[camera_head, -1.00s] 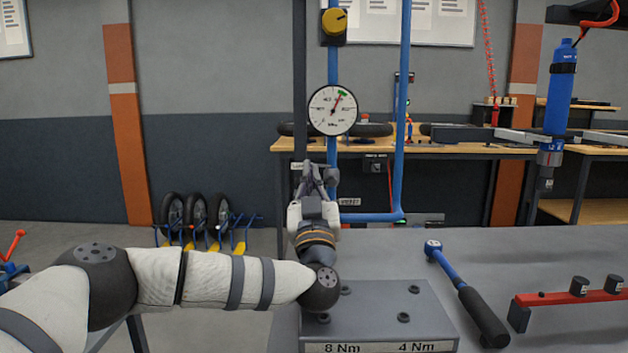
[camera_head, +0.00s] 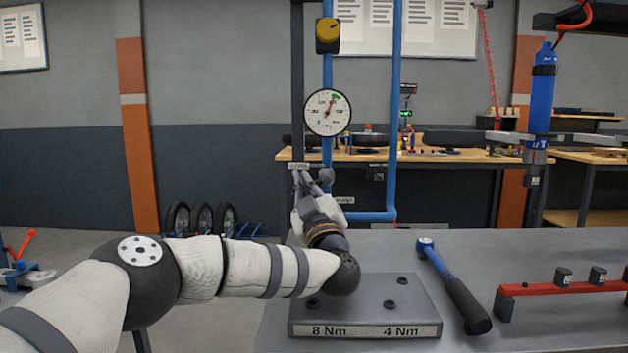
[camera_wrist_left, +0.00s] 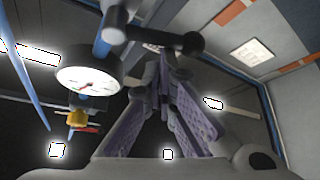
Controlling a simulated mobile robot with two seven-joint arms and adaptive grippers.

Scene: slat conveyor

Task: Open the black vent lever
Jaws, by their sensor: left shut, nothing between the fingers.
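The black vent lever shows as a small dark part (camera_head: 326,176) on the blue pipe below the gauge, largely behind my left gripper. In the left wrist view a dark bar with a rounded end (camera_wrist_left: 188,43) crosses just beyond the fingertips; it seems to be this lever. My left gripper (camera_head: 307,178) is upright at the lever, its fingers shut and empty. In the left wrist view its purple-padded fingers (camera_wrist_left: 165,65) come together just below the bar. I cannot tell whether they touch it. My right gripper is out of view.
A white dial gauge (camera_head: 327,112) and a yellow knob (camera_head: 327,33) sit above on the pipes (camera_head: 393,130). A grey bench holds a torque block (camera_head: 365,300), a blue-black wrench (camera_head: 455,285) and a red bar (camera_head: 560,287). A blue tool (camera_head: 541,95) hangs at right.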

